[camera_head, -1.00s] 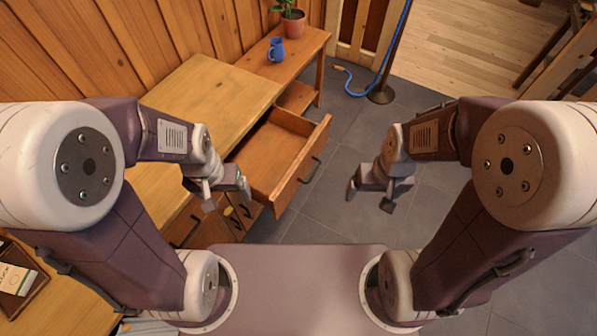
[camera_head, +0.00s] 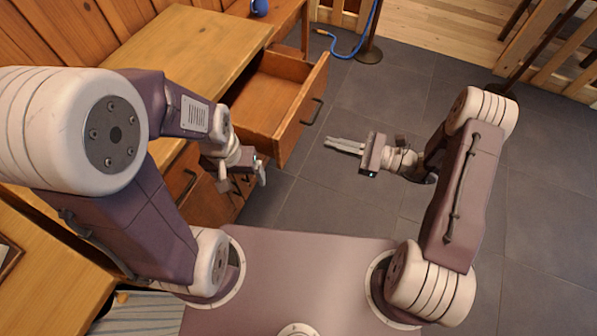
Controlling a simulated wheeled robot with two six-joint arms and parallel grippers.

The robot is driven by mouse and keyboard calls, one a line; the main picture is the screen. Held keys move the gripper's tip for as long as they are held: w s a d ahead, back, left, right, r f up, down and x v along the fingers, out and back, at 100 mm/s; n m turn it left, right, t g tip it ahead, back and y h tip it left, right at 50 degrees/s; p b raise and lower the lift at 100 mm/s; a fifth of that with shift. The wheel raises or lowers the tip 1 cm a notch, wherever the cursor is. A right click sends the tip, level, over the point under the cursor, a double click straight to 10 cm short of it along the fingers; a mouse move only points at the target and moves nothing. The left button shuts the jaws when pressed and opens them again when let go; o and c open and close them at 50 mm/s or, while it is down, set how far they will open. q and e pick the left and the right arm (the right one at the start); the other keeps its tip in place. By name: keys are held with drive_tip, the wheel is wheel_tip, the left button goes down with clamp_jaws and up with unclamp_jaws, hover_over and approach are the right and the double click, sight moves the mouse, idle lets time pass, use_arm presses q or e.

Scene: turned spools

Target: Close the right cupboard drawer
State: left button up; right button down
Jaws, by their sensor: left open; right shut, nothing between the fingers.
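The right cupboard drawer (camera_head: 298,112) is pulled out from the wooden cupboard (camera_head: 196,45). Its dark handle (camera_head: 312,111) is on the front panel, and the part of its inside that shows is empty. My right gripper (camera_head: 328,143) is shut and empty. It points left, to the right of the drawer front and apart from it in the picture. My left gripper (camera_head: 243,187) is open and empty, near the cupboard's front, below the open drawer in the picture.
Other cupboard fronts (camera_head: 182,178) show behind my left arm. A blue hose (camera_head: 350,50) and a post base (camera_head: 368,52) are on the grey tiled floor (camera_head: 400,95) at the back. A blue jug (camera_head: 260,8) stands at the top edge. Floor right of the drawer is clear.

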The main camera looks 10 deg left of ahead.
wheel_tip(320, 180, down, 9)
drive_tip(key=s+d+m+t+b, duration=0.2)
drive_tip(key=m, duration=0.1)
use_arm(q)
wheel_tip(320, 180, down, 5)
drive_tip(key=shift+f+b, duration=0.2)
drive_tip(key=shift+b, duration=0.4)
use_arm(e)
approach(286, 146)
drive_tip(key=x, duration=0.7)
drive_tip(key=shift+s+r, duration=0.1)
drive_tip(key=shift+r, duration=0.05)
